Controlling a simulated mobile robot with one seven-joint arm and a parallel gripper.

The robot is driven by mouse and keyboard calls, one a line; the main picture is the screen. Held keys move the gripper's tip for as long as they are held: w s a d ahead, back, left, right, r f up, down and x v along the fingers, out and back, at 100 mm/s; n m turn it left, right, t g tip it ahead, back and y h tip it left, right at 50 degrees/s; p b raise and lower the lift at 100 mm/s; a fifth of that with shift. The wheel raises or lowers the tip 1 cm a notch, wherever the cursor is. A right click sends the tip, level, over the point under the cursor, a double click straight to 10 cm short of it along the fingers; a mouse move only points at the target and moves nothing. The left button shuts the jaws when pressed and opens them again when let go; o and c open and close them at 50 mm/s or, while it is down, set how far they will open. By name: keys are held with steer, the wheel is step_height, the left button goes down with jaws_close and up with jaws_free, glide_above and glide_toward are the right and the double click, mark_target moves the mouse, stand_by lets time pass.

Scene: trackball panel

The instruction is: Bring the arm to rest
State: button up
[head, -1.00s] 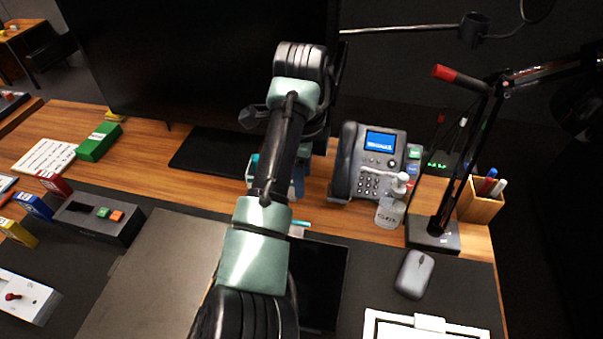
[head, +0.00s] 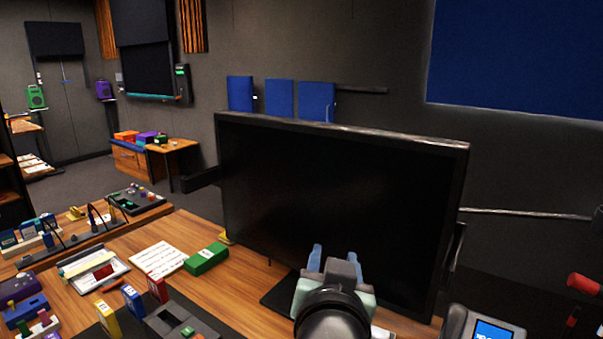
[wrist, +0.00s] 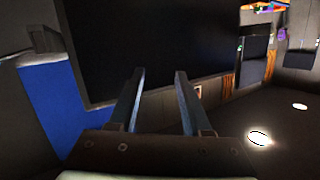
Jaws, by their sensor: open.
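My gripper (head: 333,258) shows at the bottom middle of the head view, in front of the large black monitor (head: 335,190). Its two blue-grey fingers point up and stand apart, with nothing seen between them. In the wrist view my gripper (wrist: 158,95) is open and empty, its fingers pointing toward a large dark panel (wrist: 155,40). The lower part of my arm is cut off by the bottom edge of the head view.
A green box (head: 206,258) and a white card (head: 160,258) lie on the wooden desk left of the monitor. A yellow box (head: 108,314) stands nearer. The phone (head: 482,328) is at the bottom right. The air above the monitor is clear.

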steer(key=s+a+r+n+t+p, duration=0.1)
steer(key=s+r+t+p, duration=0.2)
steer(key=r, duration=0.9)
steer(key=s+a+r+n+t+y+p, duration=0.1)
steer(key=s+r+t, duration=0.4)
steer(key=r, duration=0.8)
steer(key=s+a+r+n+t+p, duration=0.1)
steer(key=s+r+t+p, duration=0.3)
steer(key=s+r, duration=0.4)
step_height(320, 180, up, 5)
steer(key=shift+a+r+y+p, duration=0.15)
steer(key=shift+a+y+p, duration=0.25)
steer(key=shift+a+p, duration=0.4)
